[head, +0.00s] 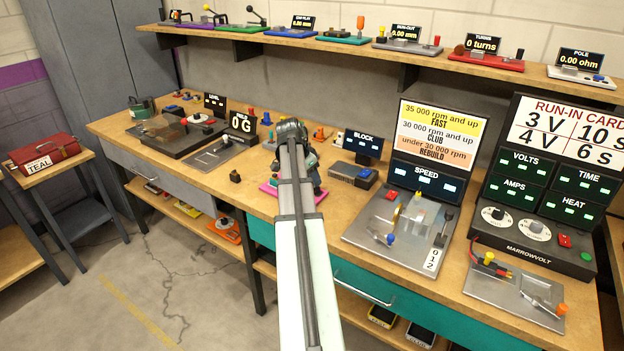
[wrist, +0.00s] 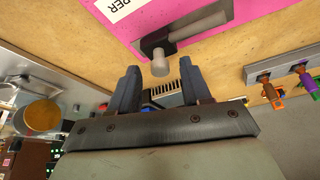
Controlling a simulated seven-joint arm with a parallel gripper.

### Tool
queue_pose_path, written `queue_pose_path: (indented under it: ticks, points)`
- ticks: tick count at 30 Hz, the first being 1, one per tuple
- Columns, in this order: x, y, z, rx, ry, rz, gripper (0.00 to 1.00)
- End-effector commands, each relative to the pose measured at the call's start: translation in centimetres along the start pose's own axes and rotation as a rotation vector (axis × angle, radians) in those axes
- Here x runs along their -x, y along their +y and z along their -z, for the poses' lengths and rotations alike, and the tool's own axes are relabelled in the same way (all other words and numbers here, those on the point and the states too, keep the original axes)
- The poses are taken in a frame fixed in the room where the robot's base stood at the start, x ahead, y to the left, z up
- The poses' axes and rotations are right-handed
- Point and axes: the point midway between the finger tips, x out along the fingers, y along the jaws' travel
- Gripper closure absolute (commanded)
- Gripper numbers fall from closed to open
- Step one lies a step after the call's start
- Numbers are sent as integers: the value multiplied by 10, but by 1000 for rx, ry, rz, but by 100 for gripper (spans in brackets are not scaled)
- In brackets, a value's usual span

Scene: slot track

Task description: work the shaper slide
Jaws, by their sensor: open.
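The shaper (wrist: 225,40) is a pink plate in the wrist view, with a white label ending in "PER" (wrist: 120,8). A dark grey slide part (wrist: 155,40) and a grey bar (wrist: 200,26) sit on it. A pale round-ended knob (wrist: 160,67) sticks out towards my gripper. My gripper (wrist: 159,72) is open. The knob's end lies between its two dark fingertips in the picture; I cannot tell whether they touch it. In the head view, only edges of the pink plate (head: 268,189) show around my arm, which hides the slide.
A grey block with a BLOCK display (head: 362,145) stands right of the shaper, then the SPEED panel (head: 428,180) and the run-in unit (head: 540,190). A FIELD device (head: 240,125) stands to the left. A shelf (head: 400,45) runs above the bench.

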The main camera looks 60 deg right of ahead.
Motion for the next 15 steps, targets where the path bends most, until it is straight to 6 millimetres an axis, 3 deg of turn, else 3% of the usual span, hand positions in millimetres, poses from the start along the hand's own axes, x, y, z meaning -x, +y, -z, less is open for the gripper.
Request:
queue_pose_path:
  ticks: [6,15]
  points:
    - [-14,0,0,0,-1,0,52]
    - [-15,0,0,0,0,0,52]
